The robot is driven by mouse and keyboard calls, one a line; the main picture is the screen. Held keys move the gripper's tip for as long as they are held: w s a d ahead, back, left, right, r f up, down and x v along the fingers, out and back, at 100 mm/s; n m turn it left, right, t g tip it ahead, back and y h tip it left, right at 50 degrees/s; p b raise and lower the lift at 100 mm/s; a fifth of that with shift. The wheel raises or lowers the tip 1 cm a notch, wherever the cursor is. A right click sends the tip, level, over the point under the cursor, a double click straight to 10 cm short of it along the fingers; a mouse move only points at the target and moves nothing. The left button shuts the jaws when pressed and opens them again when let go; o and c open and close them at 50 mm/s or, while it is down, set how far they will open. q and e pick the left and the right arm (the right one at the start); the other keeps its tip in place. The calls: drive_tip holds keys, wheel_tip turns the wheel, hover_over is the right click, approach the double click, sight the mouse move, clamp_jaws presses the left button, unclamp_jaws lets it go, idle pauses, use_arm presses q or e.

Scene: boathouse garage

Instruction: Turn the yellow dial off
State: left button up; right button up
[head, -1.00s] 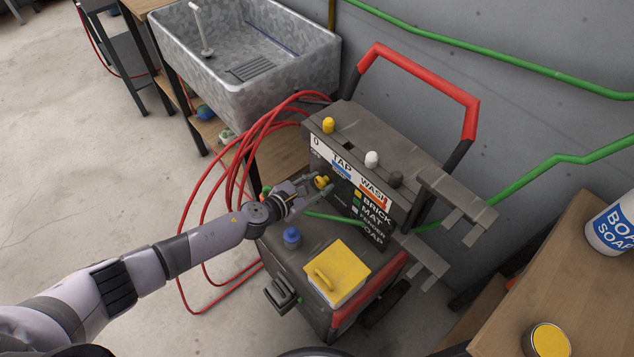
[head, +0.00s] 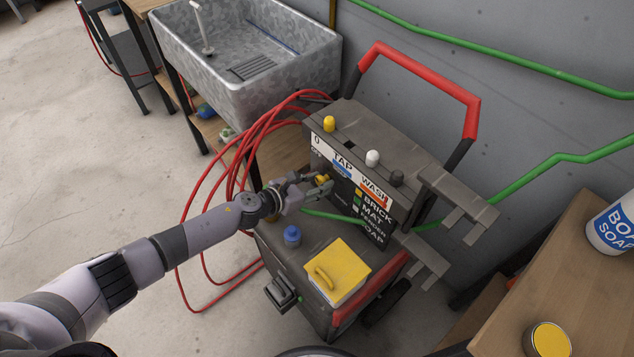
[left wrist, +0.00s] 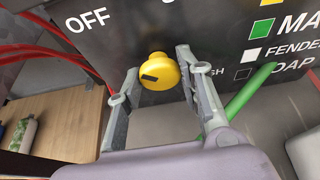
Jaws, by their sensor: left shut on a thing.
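The yellow dial (head: 322,180) sits on the dark front panel of the pressure-washer cart (head: 385,215), below the TAP label. In the left wrist view the dial (left wrist: 160,71) is a round yellow knob with a black mark on its face, left of its middle. The word OFF is printed up and left of it. My left gripper (head: 319,184) is shut on the dial, one finger on each side; both fingers also show in the left wrist view (left wrist: 157,76). My right gripper is not in view.
Yellow (head: 328,124), white (head: 372,158) and dark (head: 396,178) knobs stand on the cart's top. A blue cap (head: 292,235) and a yellow-lidded box (head: 338,272) are below the panel. Red hose (head: 240,160) loops at the left. A green hose (head: 340,217) passes close under the gripper.

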use_arm(q)
drive_tip(key=o, duration=1.2)
drive_tip(key=shift+c, duration=0.2)
drive_tip(key=v, duration=1.2)
